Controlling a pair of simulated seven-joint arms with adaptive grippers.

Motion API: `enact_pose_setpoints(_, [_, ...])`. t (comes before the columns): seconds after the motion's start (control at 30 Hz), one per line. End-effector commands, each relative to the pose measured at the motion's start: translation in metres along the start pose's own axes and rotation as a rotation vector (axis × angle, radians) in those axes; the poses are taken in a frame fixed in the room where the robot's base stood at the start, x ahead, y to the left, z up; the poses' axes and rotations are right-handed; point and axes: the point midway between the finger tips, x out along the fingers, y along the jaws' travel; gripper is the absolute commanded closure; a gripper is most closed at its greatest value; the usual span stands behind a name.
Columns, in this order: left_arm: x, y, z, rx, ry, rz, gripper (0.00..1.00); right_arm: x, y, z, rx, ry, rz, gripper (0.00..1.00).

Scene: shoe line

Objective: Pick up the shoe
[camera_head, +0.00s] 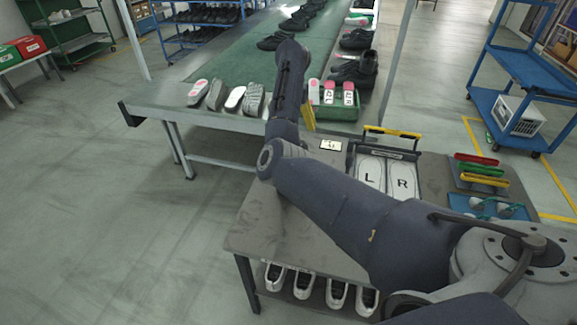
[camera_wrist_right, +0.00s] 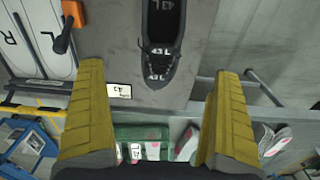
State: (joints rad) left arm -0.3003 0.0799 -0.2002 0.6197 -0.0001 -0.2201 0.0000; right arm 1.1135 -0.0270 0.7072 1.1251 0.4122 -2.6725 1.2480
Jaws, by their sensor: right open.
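A dark shoe (camera_wrist_right: 160,42) marked 43 L lies on the grey table (camera_wrist_right: 108,40) in the right wrist view. In the head view only a yellow part of the right gripper (camera_head: 308,114) shows beside my dark arm, and the arm hides the shoe there. My left gripper is not in view.
A tray with white L and R insoles (camera_head: 370,172) sits on the table, near a small card (camera_head: 331,144). A green crate (camera_head: 335,113) with tagged items stands at the conveyor's (camera_head: 180,100) edge. Shoes line the conveyor and lower shelf. Coloured clamps (camera_head: 482,170) lie at the right.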

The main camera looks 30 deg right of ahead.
Motion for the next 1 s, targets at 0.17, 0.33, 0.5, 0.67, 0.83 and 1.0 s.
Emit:
enact_pose_setpoints(0.17, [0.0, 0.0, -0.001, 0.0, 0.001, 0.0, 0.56, 0.036, 0.002, 0.0, 0.0, -0.002, 0.006, 0.0])
enact_pose_setpoints(0.33, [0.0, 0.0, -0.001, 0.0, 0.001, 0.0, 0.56, 0.066, 0.002, 0.0, 0.001, -0.001, 0.006, 0.0])
enact_pose_setpoints(0.5, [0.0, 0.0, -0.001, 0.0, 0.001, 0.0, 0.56, 0.088, 0.001, 0.0, 0.0, 0.0, 0.003, 0.0])
enact_pose_setpoints(0.67, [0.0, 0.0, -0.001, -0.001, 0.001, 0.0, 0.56, 0.099, 0.001, 0.0, 0.0, -0.001, 0.003, 0.0])
enact_pose_setpoints(0.83, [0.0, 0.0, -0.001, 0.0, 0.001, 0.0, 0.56, 0.104, 0.001, -0.001, 0.0, 0.0, 0.001, 0.0])
enact_pose_setpoints(1.0, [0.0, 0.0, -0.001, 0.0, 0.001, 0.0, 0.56, 0.122, 0.001, -0.002, 0.0, -0.001, 0.006, 0.0])
